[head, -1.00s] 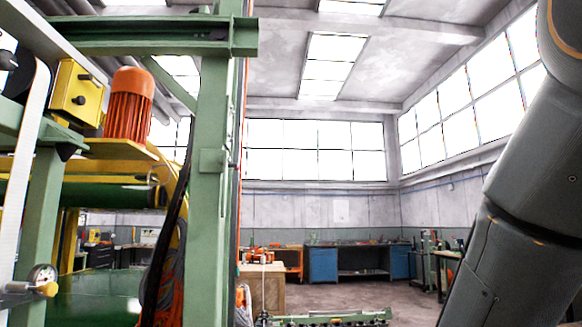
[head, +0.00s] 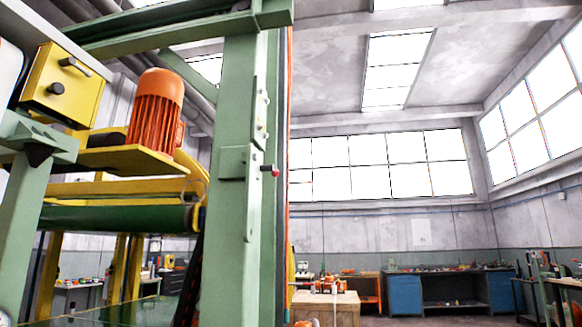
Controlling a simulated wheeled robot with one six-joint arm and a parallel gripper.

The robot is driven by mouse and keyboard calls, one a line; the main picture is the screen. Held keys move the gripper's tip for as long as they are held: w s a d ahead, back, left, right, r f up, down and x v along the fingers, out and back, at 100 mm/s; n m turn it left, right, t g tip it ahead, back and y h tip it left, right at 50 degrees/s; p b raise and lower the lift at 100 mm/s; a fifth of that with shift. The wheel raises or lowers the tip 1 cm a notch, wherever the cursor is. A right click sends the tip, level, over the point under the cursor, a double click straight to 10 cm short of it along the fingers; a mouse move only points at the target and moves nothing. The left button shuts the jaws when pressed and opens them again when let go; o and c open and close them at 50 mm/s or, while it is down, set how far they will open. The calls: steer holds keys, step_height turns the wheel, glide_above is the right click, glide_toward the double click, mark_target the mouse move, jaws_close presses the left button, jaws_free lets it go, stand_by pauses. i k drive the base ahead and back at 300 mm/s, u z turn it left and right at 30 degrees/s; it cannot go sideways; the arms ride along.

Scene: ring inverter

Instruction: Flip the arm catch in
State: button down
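A small catch-like part with a red knob (head: 275,171) sticks out to the right from the side of the green upright post (head: 232,215). I cannot tell for sure whether it is the arm catch. A pale plate (head: 260,115) is fixed to the post just above it. The post is part of a large green and yellow machine that fills the left half of the head view. My gripper is not in view, and no part of my arm shows.
An orange motor (head: 157,112) sits on a yellow shelf beside a yellow box (head: 62,85) with black knobs. A green roller (head: 120,217) lies below. At the back right stand a wooden crate (head: 338,307) and blue cabinets (head: 404,293). Little floor shows.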

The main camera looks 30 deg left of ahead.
mark_target(275, 173)
steer(key=u, duration=0.45)
steer(key=i, duration=0.85)
steer(key=u, duration=1.15)
steer(key=i, duration=0.3)
steer(key=u, duration=0.15)
